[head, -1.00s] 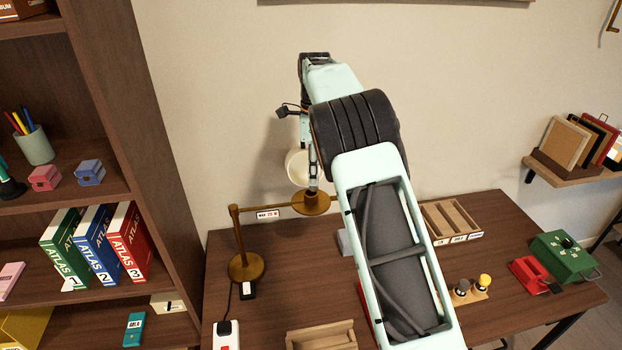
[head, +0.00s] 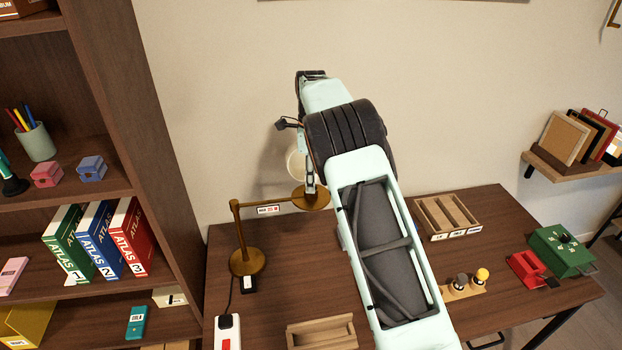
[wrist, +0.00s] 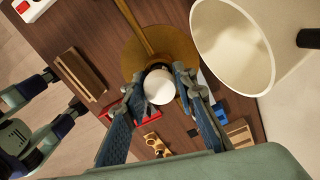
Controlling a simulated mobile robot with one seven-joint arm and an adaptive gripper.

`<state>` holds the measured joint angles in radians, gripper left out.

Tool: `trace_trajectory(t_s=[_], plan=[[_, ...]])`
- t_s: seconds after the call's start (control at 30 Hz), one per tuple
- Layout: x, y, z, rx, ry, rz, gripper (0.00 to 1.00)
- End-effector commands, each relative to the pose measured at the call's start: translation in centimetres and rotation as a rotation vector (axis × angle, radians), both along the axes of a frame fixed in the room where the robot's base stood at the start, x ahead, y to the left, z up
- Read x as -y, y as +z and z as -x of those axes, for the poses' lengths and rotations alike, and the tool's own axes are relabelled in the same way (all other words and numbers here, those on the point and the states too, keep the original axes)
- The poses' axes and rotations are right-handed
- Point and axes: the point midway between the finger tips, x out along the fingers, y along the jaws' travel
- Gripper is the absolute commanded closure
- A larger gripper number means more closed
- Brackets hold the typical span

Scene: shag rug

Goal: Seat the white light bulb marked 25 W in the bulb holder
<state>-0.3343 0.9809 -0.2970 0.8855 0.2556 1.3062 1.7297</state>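The brass lamp (head: 247,263) stands on the desk, and its arm carries a round brass plate (head: 318,203). The plate also shows in the wrist view (wrist: 181,50). My gripper (head: 310,190) points down over this plate. In the wrist view my gripper (wrist: 160,80) has its fingers on both sides of a white bulb (wrist: 160,88), apparently shut on it. The bulb's round end faces the camera. Its wattage mark is not readable. The holder is mostly hidden behind the bulb, so I cannot tell whether the base is in it.
A cream lampshade (wrist: 233,46) is close beside the gripper, by the wall. A wooden sorting tray (head: 447,217), a stand with two bulbs (head: 463,291), a red box (head: 527,268) and a green box (head: 562,250) stand right. An open wooden box (head: 321,333) is at the front.

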Motion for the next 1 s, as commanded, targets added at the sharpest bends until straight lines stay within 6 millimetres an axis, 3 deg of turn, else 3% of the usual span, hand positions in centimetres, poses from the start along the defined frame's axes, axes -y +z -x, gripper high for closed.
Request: trace_trajectory(t_s=[0.1, 0.5, 1.0], plan=[[0.0, 0.0, 0.0, 0.0, 0.0, 0.0, 0.59], [0.0, 0.9, -0.1, 0.002, 0.0, 0.0, 0.59], [0.0, 10.6, -0.1, 0.001, 0.0, -0.001, 0.59]])
